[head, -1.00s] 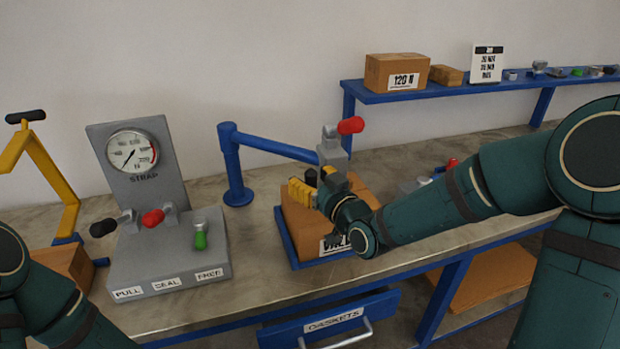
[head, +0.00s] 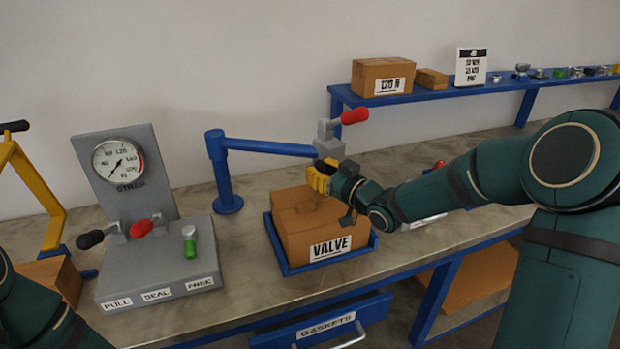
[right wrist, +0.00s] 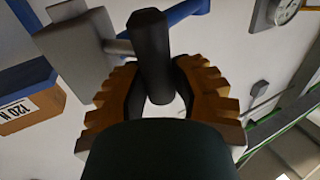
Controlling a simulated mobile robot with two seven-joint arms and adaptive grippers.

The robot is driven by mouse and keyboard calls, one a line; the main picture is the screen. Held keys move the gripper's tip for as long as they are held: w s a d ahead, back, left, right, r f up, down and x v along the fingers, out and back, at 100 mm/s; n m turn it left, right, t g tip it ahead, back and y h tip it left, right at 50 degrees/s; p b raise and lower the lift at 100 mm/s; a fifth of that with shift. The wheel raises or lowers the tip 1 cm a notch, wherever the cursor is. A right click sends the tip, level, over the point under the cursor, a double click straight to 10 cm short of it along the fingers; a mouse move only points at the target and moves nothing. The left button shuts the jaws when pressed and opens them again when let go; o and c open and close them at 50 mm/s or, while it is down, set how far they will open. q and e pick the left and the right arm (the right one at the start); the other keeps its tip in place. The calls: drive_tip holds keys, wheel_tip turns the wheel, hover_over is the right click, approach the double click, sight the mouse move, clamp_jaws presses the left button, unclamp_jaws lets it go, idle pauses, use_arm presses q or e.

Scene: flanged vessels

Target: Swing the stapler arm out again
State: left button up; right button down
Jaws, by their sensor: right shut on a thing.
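The stapler arm (head: 270,147) is a blue bar on a blue post (head: 222,172) that stands on the bench. At its right end is a grey stapler head (head: 330,148) with a red-gripped lever (head: 354,116). The bar points right, behind the valve carton (head: 325,228). My right gripper (head: 321,177) is at the head, above the carton's back right part. In the right wrist view its yellow-brown fingers (right wrist: 163,98) are shut around a black handle (right wrist: 150,50) joined to the grey head (right wrist: 75,55). My left gripper is out of view.
The carton sits in a blue tray (head: 282,259). A grey gauge station (head: 165,262) with several levers stands to the left, near a yellow frame (head: 42,190). A blue shelf (head: 430,93) with a carton and small parts runs behind. Bench between station and tray is clear.

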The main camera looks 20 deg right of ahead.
drive_tip(key=shift+w+d+r, duration=0.15)
drive_tip(key=shift+w+d, duration=0.05)
drive_tip(key=shift+w, duration=0.1)
drive_tip(key=c, duration=0.7)
unclamp_jaws()
drive_tip(key=shift+s, duration=0.15)
drive_tip(key=v, duration=1.2)
